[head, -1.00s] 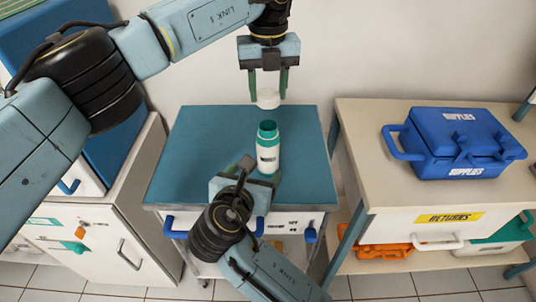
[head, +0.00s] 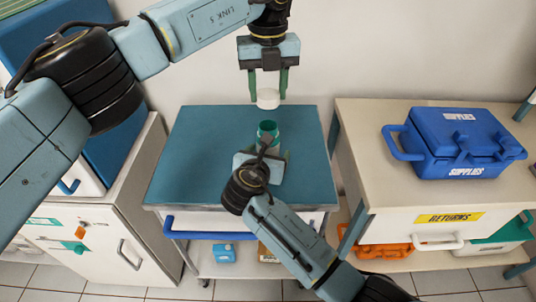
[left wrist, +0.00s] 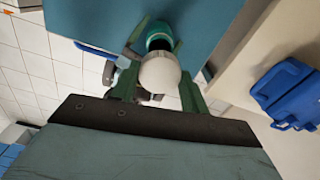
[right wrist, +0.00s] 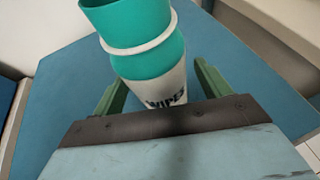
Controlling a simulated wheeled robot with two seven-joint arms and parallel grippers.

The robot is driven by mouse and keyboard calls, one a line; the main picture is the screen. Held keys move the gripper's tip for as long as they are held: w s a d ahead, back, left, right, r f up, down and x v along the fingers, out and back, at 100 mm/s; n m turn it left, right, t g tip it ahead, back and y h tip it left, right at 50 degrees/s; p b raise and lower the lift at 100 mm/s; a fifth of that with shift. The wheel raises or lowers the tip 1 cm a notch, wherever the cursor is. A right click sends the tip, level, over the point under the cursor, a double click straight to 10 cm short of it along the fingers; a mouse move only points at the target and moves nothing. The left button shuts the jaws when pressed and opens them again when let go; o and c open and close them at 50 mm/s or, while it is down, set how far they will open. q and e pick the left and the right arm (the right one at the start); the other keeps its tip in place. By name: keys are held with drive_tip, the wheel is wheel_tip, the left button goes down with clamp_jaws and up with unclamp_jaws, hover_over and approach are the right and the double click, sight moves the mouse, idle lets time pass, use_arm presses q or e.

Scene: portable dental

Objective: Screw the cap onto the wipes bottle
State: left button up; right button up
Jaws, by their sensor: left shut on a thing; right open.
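The white cap (head: 268,98) is between the green fingers of my left gripper (head: 268,92), which is shut on it. It is held in the air above the wipes bottle (head: 267,130), apart from the bottle's mouth. The cap also shows in the left wrist view (left wrist: 160,72). The bottle stands upright on the teal cart top, with a green open neck and white lower body. In the right wrist view the bottle (right wrist: 150,60) is between the open green fingers of my right gripper (right wrist: 155,88), with a gap visible beside it. In the head view my right gripper hides the bottle's lower part.
The teal cart top (head: 200,150) is otherwise clear. A blue supplies box (head: 455,142) sits on the table at right. A white cabinet (head: 110,220) stands at left. A wall is behind the cart.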

sight(268, 108)
drive_tip(key=shift+c, duration=0.5)
drive_tip(key=c, duration=1.4)
use_arm(q)
drive_tip(key=shift+f, duration=2.45)
drive_tip(key=shift+f, duration=0.9)
drive_tip(key=shift+f, duration=0.55)
